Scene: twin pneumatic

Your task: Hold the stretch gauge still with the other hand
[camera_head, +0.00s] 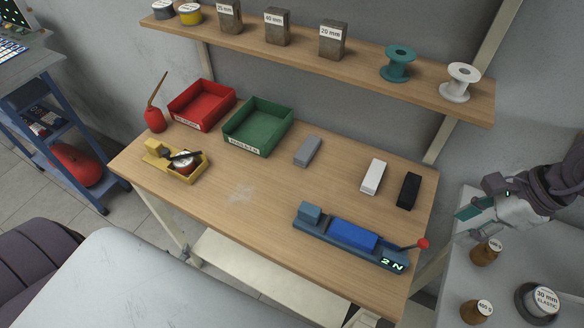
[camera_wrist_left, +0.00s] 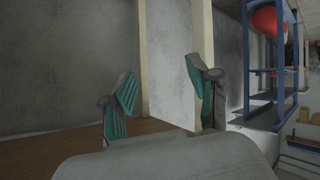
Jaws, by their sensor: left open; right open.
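The stretch gauge (camera_head: 308,232) is a long blue device at the front right of the wooden table in the head view. It has a small block at its left end, a brighter blue bar on top, a lit display reading 2 N and a lever with a red knob (camera_head: 422,243). My right gripper (camera_head: 466,213) is open, right of the table and beside the grey side table, apart from the gauge. My left gripper (camera_wrist_left: 160,82) shows only in the left wrist view, with its teal fingers spread and nothing between them. The gauge cannot be made out there.
Grey (camera_head: 308,151), white (camera_head: 373,177) and black (camera_head: 409,191) blocks lie behind the gauge. Red (camera_head: 203,103) and green (camera_head: 258,127) bins and a yellow holder (camera_head: 182,162) stand left. Brown weights (camera_head: 486,252) stand on the side table. The table's front middle is clear.

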